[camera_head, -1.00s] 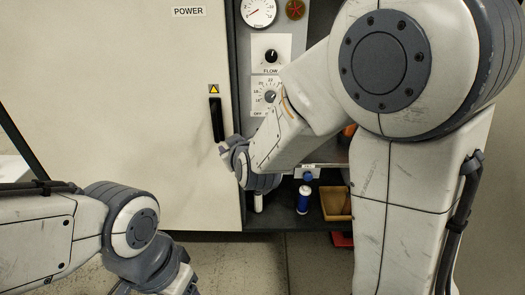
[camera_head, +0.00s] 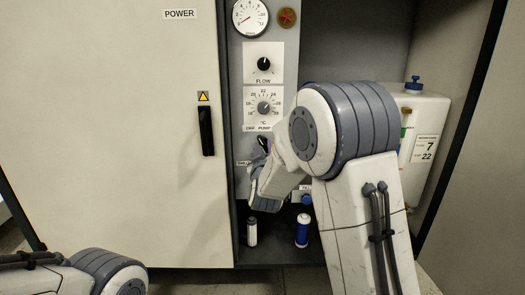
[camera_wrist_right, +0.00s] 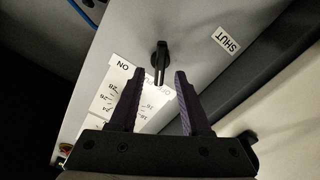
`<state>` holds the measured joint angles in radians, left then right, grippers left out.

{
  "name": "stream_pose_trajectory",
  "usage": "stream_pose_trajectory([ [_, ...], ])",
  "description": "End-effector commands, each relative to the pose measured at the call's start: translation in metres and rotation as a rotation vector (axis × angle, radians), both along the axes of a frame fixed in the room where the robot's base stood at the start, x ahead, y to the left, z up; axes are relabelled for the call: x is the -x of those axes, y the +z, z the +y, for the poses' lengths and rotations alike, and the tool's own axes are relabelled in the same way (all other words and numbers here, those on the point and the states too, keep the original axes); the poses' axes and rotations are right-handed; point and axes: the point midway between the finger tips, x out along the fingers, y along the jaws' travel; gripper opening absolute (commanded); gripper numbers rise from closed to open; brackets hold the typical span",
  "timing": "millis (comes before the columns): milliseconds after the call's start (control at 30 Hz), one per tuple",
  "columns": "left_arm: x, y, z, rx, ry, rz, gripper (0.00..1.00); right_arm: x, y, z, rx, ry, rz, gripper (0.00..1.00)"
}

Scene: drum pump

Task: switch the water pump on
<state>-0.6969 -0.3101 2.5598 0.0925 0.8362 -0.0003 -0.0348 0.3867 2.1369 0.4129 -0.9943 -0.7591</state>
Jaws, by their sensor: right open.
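The black pump switch (camera_wrist_right: 160,62) shows in the right wrist view on the pale panel, its lever lying toward the partly hidden label below it. An ON label (camera_wrist_right: 123,65) is to its left. My right gripper (camera_wrist_right: 160,73) is open, with its two dark fingers on either side of the lever, and I see gaps to both. In the head view my right wrist and gripper are in front of the panel just below the OFF PUMP label (camera_head: 257,128) and hide most of the switch. My left gripper is outside the head view; only its arm shows.
Above are the temperature dial (camera_head: 264,107), flow knob (camera_head: 264,64) and gauge (camera_head: 250,17). A closed POWER door (camera_head: 130,120) with a black handle (camera_head: 206,131) is on the left. A blue-white bottle (camera_head: 302,232) and a white tank (camera_head: 420,130) are in the cabinet.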

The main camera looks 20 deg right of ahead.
Motion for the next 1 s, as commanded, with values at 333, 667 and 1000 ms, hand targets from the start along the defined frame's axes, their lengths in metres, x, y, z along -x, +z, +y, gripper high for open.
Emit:
stream_pose_trajectory([
  [333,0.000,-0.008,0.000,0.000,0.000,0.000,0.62,-0.028,0.000,-0.009,-0.001,0.000,0.000,0.47],
  [667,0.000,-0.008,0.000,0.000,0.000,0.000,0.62,-0.028,0.000,-0.009,-0.001,0.001,0.000,0.05],
  [1000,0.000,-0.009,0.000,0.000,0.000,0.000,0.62,-0.027,0.000,-0.009,-0.014,0.001,-0.004,0.00],
])
